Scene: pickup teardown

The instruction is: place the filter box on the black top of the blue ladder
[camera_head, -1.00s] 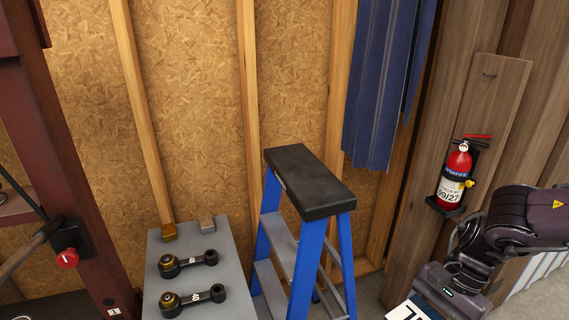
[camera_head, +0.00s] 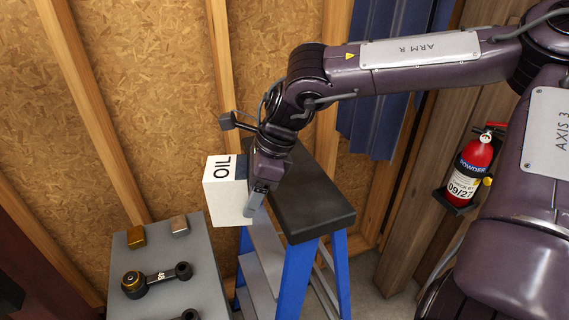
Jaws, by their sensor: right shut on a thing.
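The blue ladder (camera_head: 296,283) stands in the middle with its flat black top (camera_head: 311,205). My right gripper (camera_head: 256,200) reaches in from the right over the ladder and is shut on a white box marked OIL (camera_head: 226,204), which looks like the filter box. The box is at the left edge of the black top and appears to hang beside it in the picture. I cannot tell its height above the top. The gripper and wrist hide part of the box and the far left part of the top. My left gripper is not in view.
A fire extinguisher (camera_head: 470,167) hangs on the right wall. Most of the black top is clear.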

